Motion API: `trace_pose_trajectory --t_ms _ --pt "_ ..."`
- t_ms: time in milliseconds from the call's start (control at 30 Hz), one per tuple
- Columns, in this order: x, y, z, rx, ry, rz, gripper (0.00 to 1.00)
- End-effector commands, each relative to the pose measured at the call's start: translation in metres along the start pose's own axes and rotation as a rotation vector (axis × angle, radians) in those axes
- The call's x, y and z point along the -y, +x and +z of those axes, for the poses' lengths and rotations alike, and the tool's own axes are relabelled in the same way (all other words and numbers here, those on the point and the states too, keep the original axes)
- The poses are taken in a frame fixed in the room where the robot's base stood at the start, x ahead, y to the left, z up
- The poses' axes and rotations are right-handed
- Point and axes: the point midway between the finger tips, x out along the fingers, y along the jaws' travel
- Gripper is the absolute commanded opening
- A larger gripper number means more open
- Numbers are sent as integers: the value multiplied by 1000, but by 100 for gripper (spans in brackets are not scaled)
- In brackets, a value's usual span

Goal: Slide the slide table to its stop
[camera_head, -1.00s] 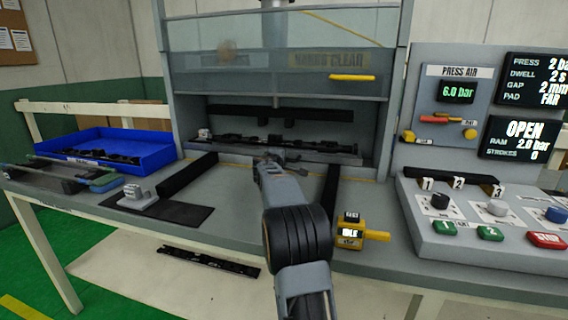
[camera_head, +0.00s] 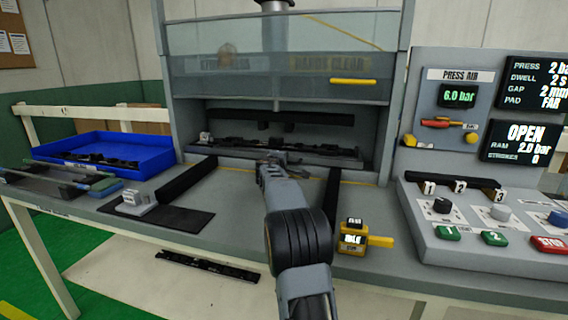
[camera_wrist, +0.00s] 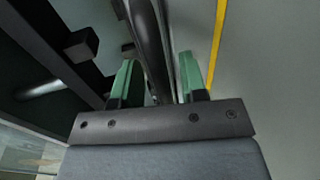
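The slide table (camera_head: 345,155) sits low in the press opening at the back, with a dark strip-like part lying along it. My arm reaches in from the front, and my gripper (camera_head: 270,162) is at the front edge of the slide table, near its middle. In the wrist view my gripper (camera_wrist: 160,75) has its two green fingers apart, on either side of a dark rounded bar (camera_wrist: 148,35). A gap shows between the bar and the right finger. Whether the left finger touches the bar cannot be told.
A blue bin (camera_head: 158,163) with dark parts stands left. A grey block on a black mat (camera_head: 185,220) lies front left. A yellow-and-black box (camera_head: 352,240) stands right of my arm. The button console (camera_head: 480,225) is at the right. The press window (camera_head: 280,75) is raised above the opening.

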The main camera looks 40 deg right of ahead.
Motion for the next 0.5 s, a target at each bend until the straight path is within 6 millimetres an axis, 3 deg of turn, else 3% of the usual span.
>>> trace_pose_trajectory --t_ms 267,500 --pt "1 -10 0 0 0 0 39" --pt "1 -55 2 1 1 2 39"
